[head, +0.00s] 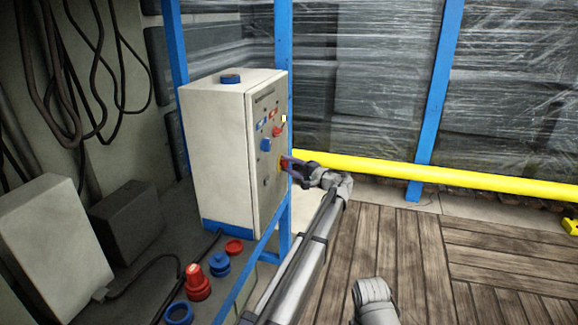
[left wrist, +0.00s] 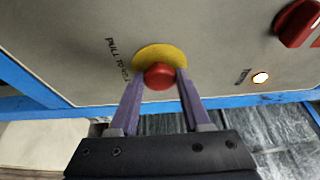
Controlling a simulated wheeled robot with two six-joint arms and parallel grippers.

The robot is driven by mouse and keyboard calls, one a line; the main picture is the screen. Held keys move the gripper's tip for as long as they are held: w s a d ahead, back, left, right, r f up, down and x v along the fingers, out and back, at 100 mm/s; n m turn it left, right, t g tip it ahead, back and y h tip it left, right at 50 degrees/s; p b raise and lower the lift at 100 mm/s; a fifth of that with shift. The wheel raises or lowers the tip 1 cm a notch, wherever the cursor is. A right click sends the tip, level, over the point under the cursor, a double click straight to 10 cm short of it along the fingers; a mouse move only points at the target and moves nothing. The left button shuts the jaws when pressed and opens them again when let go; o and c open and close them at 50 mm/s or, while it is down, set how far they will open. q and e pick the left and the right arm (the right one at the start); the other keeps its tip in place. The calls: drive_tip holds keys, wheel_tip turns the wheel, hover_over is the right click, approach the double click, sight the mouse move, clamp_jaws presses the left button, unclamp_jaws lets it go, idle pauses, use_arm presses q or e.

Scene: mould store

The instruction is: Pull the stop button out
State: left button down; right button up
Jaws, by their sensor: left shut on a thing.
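The stop button (left wrist: 159,76) is a round red cap on a yellow disc (left wrist: 150,52), on the pale panel of the control box (head: 222,150). "PULL TO" and more lettering, partly unreadable, is printed beside it. In the head view the button's yellow disc (head: 281,166) shows low on the box's right face, partly behind my gripper. My left gripper (head: 290,164) reaches it from the right. In the left wrist view its two purple fingers are shut on the red cap, one on each side. I cannot tell how far out the cap stands. My right gripper is out of view.
The panel also has a red knob (left wrist: 297,22), a lit lamp (left wrist: 260,77) and a blue knob (head: 265,145). A blue frame carries the box. Loose red and blue caps, such as a red one (head: 197,283), lie below it. A yellow rail (head: 430,175) runs behind the wooden floor.

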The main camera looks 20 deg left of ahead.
use_arm(q)
drive_tip(key=shift+d, duration=0.6)
drive_tip(key=shift+c, duration=1.7)
unclamp_jaws()
drive_tip(key=v, duration=0.8)
